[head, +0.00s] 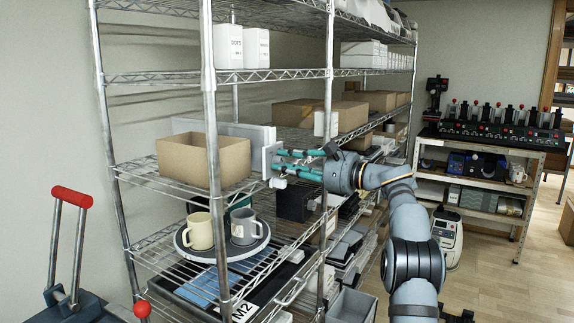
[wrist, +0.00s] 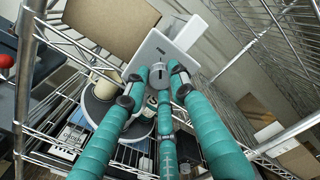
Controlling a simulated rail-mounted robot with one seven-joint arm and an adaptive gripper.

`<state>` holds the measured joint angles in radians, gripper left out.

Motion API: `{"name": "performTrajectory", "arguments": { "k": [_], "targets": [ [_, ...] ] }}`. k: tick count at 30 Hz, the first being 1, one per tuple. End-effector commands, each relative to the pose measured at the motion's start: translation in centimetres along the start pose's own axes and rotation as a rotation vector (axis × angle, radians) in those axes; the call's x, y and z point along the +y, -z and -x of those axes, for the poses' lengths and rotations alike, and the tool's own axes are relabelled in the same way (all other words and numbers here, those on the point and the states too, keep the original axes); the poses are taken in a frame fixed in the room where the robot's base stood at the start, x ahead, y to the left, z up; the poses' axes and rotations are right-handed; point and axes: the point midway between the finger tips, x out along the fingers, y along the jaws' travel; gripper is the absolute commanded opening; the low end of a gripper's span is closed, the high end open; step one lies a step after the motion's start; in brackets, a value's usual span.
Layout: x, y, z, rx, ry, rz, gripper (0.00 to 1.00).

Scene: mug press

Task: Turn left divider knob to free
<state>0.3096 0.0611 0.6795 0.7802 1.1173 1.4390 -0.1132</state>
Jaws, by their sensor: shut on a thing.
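The pale divider plate (head: 270,161) stands upright at the shelf's front edge, right of the cardboard box. In the wrist view, the same plate (wrist: 160,47) carries a round grey knob (wrist: 159,75) with a dark slot on its face. My gripper (head: 279,160) has teal fingers reaching left to the plate. In the wrist view, the fingertips of my gripper (wrist: 158,79) are closed around the knob. The fingers hide part of its rim. The exact setting of the knob is too small to read.
An open cardboard box (head: 190,162) sits left of the plate. Below, a cream mug (head: 198,231) and a grey mug (head: 243,227) stand on a round tray (head: 202,256). A wire shelf post (head: 328,90) rises close to my gripper.

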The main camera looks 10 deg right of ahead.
Motion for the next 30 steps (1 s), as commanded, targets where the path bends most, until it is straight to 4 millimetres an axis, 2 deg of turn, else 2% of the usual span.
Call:
{"name": "performTrajectory", "arguments": {
  "k": [6, 7, 16, 25, 30],
  "targets": [
    [-0.1, -0.1, -0.1, -0.003, 0.001, 0.003, 0.0],
    [-0.1, -0.1, -0.1, -0.003, 0.001, 0.002, 0.26],
    [0.0, -0.1, 0.0, -0.001, 0.0, 0.001, 0.43],
    [0.0, 0.0, 0.2, 0.001, -0.001, 0.0, 0.43],
    [-0.1, 0.1, 2.2, 0.004, -0.001, -0.001, 0.43]
  ]
}}
